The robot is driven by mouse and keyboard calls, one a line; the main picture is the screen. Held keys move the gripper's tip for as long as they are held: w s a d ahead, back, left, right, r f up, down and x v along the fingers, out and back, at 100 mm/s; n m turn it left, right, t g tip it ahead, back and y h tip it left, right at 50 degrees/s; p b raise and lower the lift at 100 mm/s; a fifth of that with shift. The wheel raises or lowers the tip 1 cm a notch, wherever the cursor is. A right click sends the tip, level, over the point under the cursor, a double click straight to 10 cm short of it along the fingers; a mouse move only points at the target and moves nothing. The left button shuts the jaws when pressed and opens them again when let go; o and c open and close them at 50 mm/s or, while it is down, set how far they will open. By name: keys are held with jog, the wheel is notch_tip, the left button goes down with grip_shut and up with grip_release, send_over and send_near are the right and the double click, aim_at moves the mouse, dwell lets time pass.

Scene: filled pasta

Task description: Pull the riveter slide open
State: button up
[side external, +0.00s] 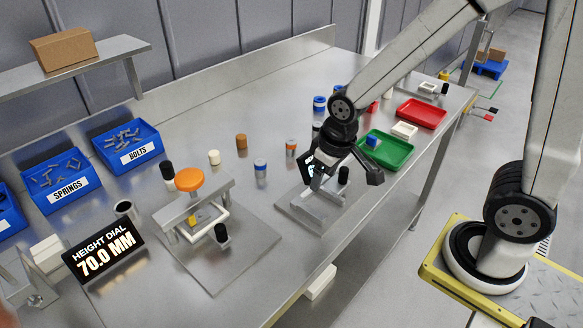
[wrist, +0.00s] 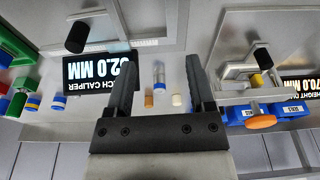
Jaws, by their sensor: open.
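No part is labelled riveter. An orange-topped press (side external: 190,208) stands on a steel plate at the front left, with a black knob (side external: 221,233) at its front. It also shows at the right of the wrist view, with its orange top (wrist: 261,122) and black knob (wrist: 262,56). A second steel fixture (side external: 318,207) with a black knob (side external: 344,174) lies under my gripper (side external: 322,172); its knob shows at upper left in the wrist view (wrist: 77,37). In the wrist view my gripper (wrist: 160,62) is open and empty, its fingers apart from both knobs. My arm partly hides the second fixture.
A caliper display (wrist: 103,68) reads 62.0 MM; a height display (side external: 103,252) reads 70.0 MM. Several small cylinders (side external: 260,168) stand behind the fixtures. Blue bins (side external: 128,146) are at left, green (side external: 385,150) and red (side external: 420,114) trays at right. Bare bench lies between the two plates.

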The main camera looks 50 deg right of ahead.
jog(key=w+a+n+g, duration=0.1)
jog(key=w+a+n, duration=0.1)
jog(key=w+a, duration=0.7)
jog(key=g, duration=0.1)
send_over(219, 227)
jog(key=shift+f+n, duration=0.3)
jog(key=shift+f, duration=0.35)
jog(key=shift+d+f, duration=0.1)
jog(key=shift+f, duration=3.8)
grip_shut()
